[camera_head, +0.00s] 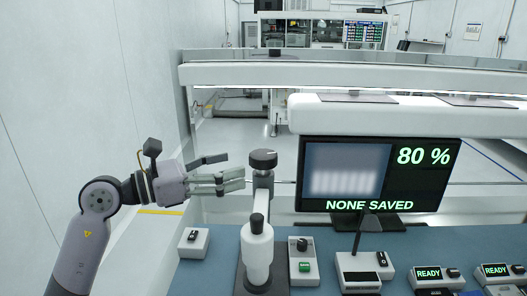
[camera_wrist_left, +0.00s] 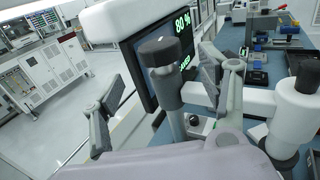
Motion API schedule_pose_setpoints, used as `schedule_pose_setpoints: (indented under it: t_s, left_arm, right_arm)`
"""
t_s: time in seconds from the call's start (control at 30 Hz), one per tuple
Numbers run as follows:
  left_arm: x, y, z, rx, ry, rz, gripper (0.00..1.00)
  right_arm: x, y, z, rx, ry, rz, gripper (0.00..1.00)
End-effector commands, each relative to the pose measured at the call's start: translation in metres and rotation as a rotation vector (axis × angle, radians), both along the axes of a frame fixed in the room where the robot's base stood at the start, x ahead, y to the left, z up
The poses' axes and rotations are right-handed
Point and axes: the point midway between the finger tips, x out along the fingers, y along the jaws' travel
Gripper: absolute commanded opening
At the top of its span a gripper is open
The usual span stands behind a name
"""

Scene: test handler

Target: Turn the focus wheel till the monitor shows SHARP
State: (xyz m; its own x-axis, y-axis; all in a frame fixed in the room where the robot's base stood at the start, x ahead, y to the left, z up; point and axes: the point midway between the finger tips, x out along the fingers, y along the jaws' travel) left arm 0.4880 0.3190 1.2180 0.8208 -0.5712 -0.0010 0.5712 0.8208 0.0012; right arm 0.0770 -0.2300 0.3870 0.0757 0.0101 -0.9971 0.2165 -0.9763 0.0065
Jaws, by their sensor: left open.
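The monitor (camera_head: 385,180) shows a blurred pale pattern, "80 %" and "NONE SAVED". It does not read SHARP. It also shows in the left wrist view (camera_wrist_left: 135,62). A dark round knob (camera_head: 263,159), which looks like the focus wheel, tops a grey post left of the monitor. In the left wrist view the knob (camera_wrist_left: 166,52) appears between the fingers. My left gripper (camera_head: 240,180) is open and empty, its fingertips just left of the post and slightly below the knob. I cannot tell whether they touch. My right gripper is not in view.
A white cylinder with a dark top (camera_head: 257,252) stands in front of the post. Small control boxes stand on the blue bench (camera_head: 325,235), one with a green button (camera_head: 304,266), others reading READY (camera_head: 428,273). A wall (camera_head: 90,100) is at the left.

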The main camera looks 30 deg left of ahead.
Motion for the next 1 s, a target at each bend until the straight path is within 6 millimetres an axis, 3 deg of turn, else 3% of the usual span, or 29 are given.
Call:
schedule_pose_setpoints:
  t_s: [0.17, 0.5, 0.87, 1.0]
  left_arm:
    - [0.027, -0.019, 0.005, -0.004, -0.001, -0.002, 0.69]
    - [0.066, -0.045, 0.002, -0.004, 0.000, 0.000, 0.69]
    - [0.070, -0.049, 0.000, -0.001, 0.001, 0.000, 0.69]
    - [0.070, -0.049, 0.000, -0.001, 0.001, 0.000, 0.61]
  right_arm:
    - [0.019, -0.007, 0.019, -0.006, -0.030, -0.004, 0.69]
    - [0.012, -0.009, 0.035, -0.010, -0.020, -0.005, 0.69]
    - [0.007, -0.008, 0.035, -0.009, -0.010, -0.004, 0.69]
    - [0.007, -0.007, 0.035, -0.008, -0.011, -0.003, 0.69]
